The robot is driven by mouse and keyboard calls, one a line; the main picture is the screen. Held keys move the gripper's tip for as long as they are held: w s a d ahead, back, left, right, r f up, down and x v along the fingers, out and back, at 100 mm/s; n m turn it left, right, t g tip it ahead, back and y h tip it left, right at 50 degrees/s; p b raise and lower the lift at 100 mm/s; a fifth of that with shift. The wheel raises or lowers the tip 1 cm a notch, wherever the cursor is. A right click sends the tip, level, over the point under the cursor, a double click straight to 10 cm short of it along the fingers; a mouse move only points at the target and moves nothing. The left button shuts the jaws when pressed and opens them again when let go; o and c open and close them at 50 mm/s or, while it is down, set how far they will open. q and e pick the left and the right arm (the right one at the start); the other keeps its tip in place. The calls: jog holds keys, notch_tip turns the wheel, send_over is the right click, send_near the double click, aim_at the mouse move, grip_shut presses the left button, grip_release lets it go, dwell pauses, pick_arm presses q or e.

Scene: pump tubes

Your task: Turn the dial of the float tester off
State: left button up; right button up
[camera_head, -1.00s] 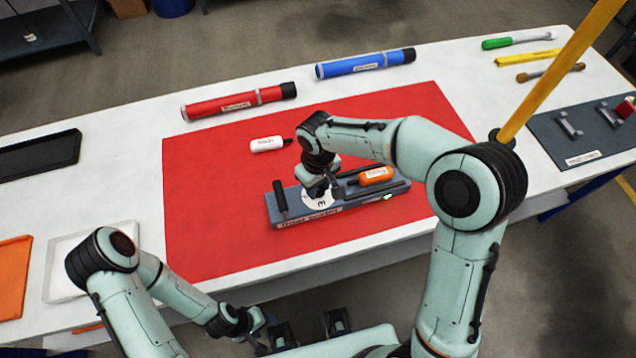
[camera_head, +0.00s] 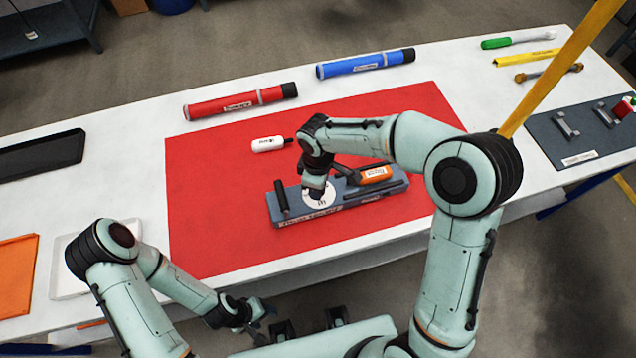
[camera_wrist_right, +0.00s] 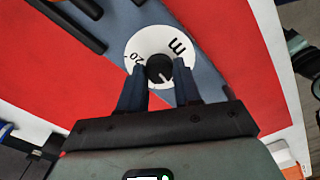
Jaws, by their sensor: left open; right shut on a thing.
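The float tester (camera_head: 345,206) is a long grey block lying on the red mat. Its dial is a white disc (camera_head: 321,196) with dark marks and a black knob, near the tester's left part. The knob (camera_wrist_right: 160,68) shows in the right wrist view, with a thin white pointer line aimed toward the gripper. My right gripper (camera_head: 317,190) is over the dial, its two fingers closed on either side of the knob. An orange float (camera_head: 373,174) lies on the tester's right part. My left gripper (camera_head: 268,326) is open and empty near the bottom, off the table.
A white float (camera_head: 268,144) lies on the red mat (camera_head: 220,220) behind the tester. A red tube (camera_head: 235,103) and a blue tube (camera_head: 360,65) lie at the back. Trays stand at left; tools and a grey board (camera_head: 550,140) are at right. The mat's left part is clear.

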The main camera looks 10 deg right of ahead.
dwell(0.4)
jog(key=o, duration=1)
jog(key=shift+o, duration=0.2)
jog(key=shift+r, duration=0.1)
pick_arm(q)
jog(key=shift+w+r+p, duration=0.6)
jog(key=shift+r+p, duration=0.1)
jog(key=shift+r, duration=0.2)
pick_arm(e)
notch_tip(320, 180, up, 13)
jog(key=shift+r, duration=0.15)
